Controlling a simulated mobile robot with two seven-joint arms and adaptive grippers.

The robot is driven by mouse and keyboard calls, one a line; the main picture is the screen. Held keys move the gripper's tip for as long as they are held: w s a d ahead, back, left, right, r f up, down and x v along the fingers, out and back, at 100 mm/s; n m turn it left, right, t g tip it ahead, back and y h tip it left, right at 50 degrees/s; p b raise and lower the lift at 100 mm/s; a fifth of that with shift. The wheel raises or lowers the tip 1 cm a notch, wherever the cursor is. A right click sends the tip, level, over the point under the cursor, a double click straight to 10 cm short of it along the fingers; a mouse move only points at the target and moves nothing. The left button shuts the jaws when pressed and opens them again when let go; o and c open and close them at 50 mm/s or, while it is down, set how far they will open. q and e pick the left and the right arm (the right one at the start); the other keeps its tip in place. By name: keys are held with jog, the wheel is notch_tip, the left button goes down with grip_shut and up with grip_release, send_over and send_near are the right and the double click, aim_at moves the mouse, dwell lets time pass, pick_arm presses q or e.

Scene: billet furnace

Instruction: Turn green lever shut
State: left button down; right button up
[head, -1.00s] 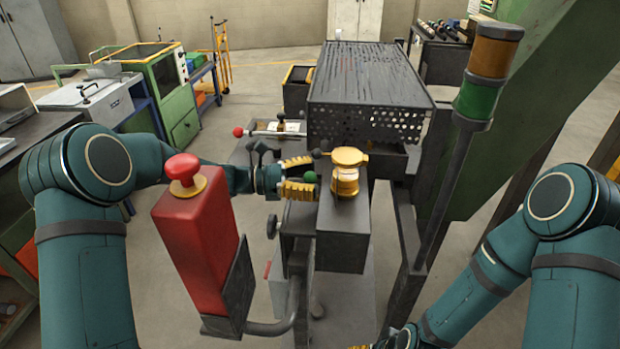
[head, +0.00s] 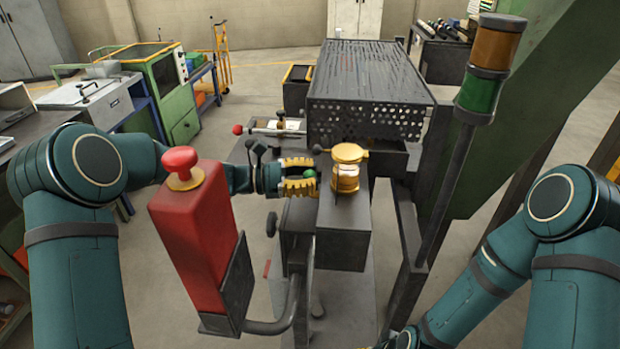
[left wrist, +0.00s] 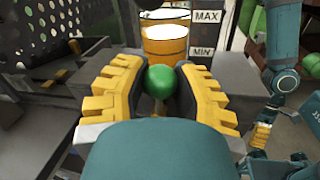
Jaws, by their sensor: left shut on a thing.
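The green lever's round knob (head: 310,173) sits between the yellow jaws of my left gripper (head: 305,178), beside the brass sight glass (head: 346,168) on the dark machine. In the left wrist view the green knob (left wrist: 174,87) shows between the two toothed yellow fingers (left wrist: 172,95), and the left gripper is shut on it. The lever's rod below the knob is mostly hidden. The brass sight glass (left wrist: 165,42) stands just beyond it, by a plate marked MAX and MIN (left wrist: 204,35).
A red box with a mushroom button (head: 195,240) stands in front of my left forearm. A perforated dark cover (head: 370,90) lies behind the sight glass. A pole with an orange and green lamp (head: 480,95) rises to the right. A red-knobbed handle (head: 238,130) is further back.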

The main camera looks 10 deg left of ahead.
pick_arm(q)
jog(key=shift+s+f+m+b, duration=0.2)
jog(key=shift+m+b, duration=0.2)
jog(key=m+b, duration=0.1)
jog(key=s+m+b, duration=0.1)
jog(key=shift+f+b, duration=0.2)
jog(key=shift+b, duration=0.1)
jog(key=shift+s+f+m+h+b, duration=0.1)
jog(key=shift+s+m+h+b, duration=0.2)
jog(key=shift+m+b, duration=0.5)
jog(key=shift+s+f+m+h+b, duration=0.1)
jog(key=shift+s+m+b, duration=0.3)
jog(key=shift+m+b, duration=0.35)
jog(key=c, duration=0.6)
grip_release()
jog(key=shift+c, duration=0.2)
jog(key=s+a+f, duration=0.1)
jog(key=a, duration=1.1)
jog(key=shift+s, duration=0.3)
jog(key=shift+o, duration=0.2)
